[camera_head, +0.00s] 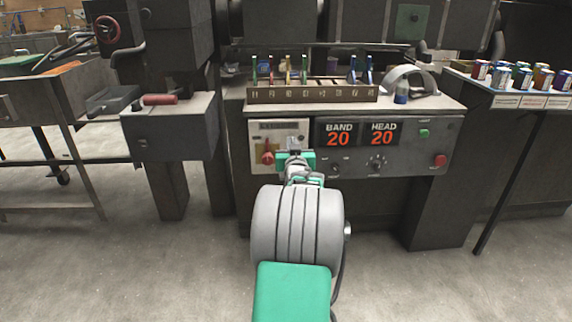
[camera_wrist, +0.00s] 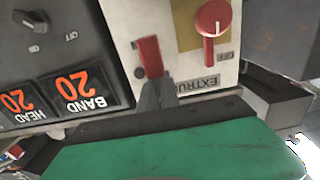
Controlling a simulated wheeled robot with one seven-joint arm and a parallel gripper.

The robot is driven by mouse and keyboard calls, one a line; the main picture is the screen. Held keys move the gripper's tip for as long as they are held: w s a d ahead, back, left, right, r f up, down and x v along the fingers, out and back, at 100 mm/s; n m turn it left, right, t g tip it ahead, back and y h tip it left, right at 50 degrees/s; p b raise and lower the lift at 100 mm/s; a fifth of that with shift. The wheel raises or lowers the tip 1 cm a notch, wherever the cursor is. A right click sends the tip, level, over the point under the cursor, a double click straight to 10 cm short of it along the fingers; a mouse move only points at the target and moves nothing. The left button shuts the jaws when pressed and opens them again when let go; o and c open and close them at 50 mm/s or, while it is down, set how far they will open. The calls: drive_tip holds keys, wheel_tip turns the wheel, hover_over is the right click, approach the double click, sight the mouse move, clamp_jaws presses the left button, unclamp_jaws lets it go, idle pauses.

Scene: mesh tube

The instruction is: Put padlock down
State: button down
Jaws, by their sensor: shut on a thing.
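My gripper (camera_wrist: 157,88) is shut on a small red piece (camera_wrist: 149,55), which I take to be the padlock. It shows just past the fingertips in the wrist view, in front of the pale switch panel. I cannot tell whether it touches the panel, and its shackle is not clear. In the head view my gripper (camera_head: 291,158) is at the right part of the switch panel (camera_head: 262,136) and hides the padlock. A red rotary switch (camera_wrist: 212,20) sits on the panel beside the padlock; it also shows in the head view (camera_head: 267,157).
The dark console has BAND and HEAD displays (camera_head: 360,133) right of my gripper. On its top stand a rack (camera_head: 312,94) of coloured tools, a curved metal guard (camera_head: 410,78) and a blue bottle (camera_head: 402,92). A shelf with cans (camera_head: 520,100) is at right. The floor is clear.

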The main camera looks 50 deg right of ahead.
drive_tip(key=shift+w+d+f+b, duration=0.1)
drive_tip(key=shift+w+f+b, duration=0.25)
drive_tip(key=shift+f, duration=0.6)
drive_tip(key=shift+w+f+b, duration=0.2)
drive_tip(key=shift+w+f, duration=0.3)
drive_tip(key=shift+f, duration=0.45)
drive_tip(key=shift+w+d+f+b, duration=0.1)
drive_tip(key=shift+w+f+b, duration=0.25)
drive_tip(key=shift+f, duration=0.6)
drive_tip(key=shift+f, duration=0.25)
drive_tip(key=c, duration=1.6)
unclamp_jaws()
